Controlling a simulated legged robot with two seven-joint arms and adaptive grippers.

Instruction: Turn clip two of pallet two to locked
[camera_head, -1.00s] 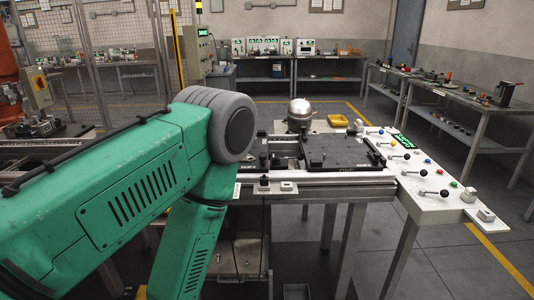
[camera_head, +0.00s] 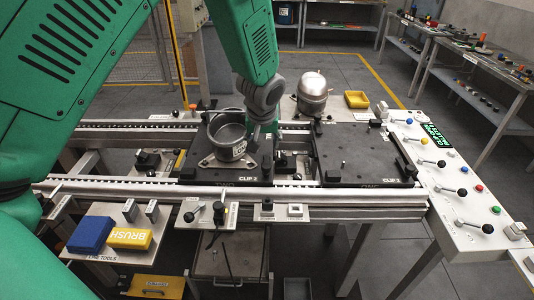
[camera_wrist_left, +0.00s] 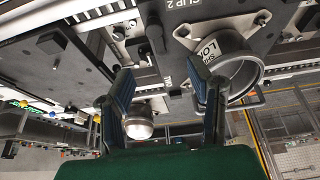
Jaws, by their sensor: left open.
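Pallet two (camera_head: 265,178) is a black plate on the rail, with TWO on its front edge and CLIP 2 (camera_head: 247,178) printed at its front right. A round grey metal shell (camera_head: 225,130) with a white label stands on it and also shows in the left wrist view (camera_wrist_left: 242,70). My left gripper (camera_head: 262,132) points down at the shell's right side, above the pallet's right part. In the left wrist view its two fingers (camera_wrist_left: 160,72) are apart, with nothing seen held between them. My right gripper is not seen.
Pallet one (camera_head: 365,155) lies to the right on the same rail. A silver dome (camera_head: 312,90) and a yellow tray (camera_head: 357,99) stand behind. A white panel with levers (camera_head: 455,185) is at the right. A blue block (camera_head: 91,234) and yellow brush (camera_head: 130,238) lie front left.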

